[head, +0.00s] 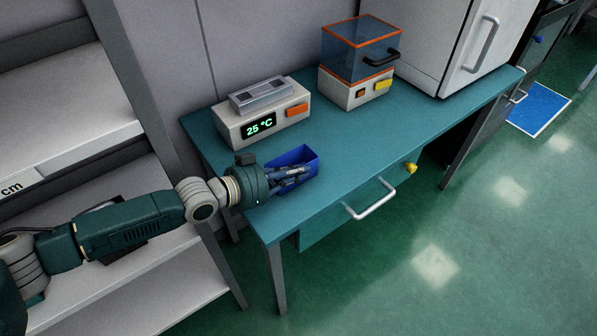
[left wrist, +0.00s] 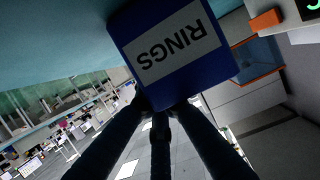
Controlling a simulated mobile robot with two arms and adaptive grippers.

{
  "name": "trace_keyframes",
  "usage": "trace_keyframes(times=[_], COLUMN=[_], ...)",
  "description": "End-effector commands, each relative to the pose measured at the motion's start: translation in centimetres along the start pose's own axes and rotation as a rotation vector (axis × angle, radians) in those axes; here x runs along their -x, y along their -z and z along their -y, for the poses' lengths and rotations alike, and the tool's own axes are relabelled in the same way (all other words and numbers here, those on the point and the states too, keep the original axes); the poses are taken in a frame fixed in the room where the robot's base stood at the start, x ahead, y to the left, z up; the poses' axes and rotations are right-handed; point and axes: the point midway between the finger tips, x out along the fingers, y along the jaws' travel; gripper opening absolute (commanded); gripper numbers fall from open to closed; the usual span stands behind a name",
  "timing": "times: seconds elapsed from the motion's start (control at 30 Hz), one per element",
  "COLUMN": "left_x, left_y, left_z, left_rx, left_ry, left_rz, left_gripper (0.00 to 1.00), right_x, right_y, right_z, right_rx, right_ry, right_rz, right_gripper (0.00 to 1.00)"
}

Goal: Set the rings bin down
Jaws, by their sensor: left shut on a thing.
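The rings bin (head: 309,160) is a small blue open-topped bin at the left part of the teal table (head: 350,150). In the left wrist view the bin (left wrist: 215,75) shows a white label reading "RINGS", upside down in the picture. My left gripper (head: 297,173) is shut on the bin's near side, and its fingers also show in the left wrist view (left wrist: 165,105). The bin is at or just over the tabletop; I cannot tell whether its base touches. The bin's inside is mostly hidden. My right gripper is not in view.
A white device with a "25 °C" display (head: 262,113) stands behind the bin. An orange-edged box machine (head: 357,65) and a white cabinet (head: 430,40) stand farther back. A drawer handle (head: 371,199) sticks out in front. The tabletop right of the bin is clear.

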Motion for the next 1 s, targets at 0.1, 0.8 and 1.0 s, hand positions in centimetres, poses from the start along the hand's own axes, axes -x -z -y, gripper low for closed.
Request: trace_keyframes(times=[0.1,0.8,1.0], left_x=[0.0,5.9,9.7], left_y=[-0.1,-0.2,0.0], left_z=[0.0,0.2,0.2], left_rx=[0.0,-0.002,-0.005], left_ry=[0.0,0.003,0.003], left_rz=[0.0,0.002,0.001], left_gripper=[0.22,0.25,0.25], right_x=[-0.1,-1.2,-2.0], right_y=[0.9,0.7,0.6], right_z=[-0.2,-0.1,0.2], right_rx=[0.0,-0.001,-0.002], right_ry=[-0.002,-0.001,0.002], right_rz=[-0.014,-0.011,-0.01], right_gripper=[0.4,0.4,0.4])
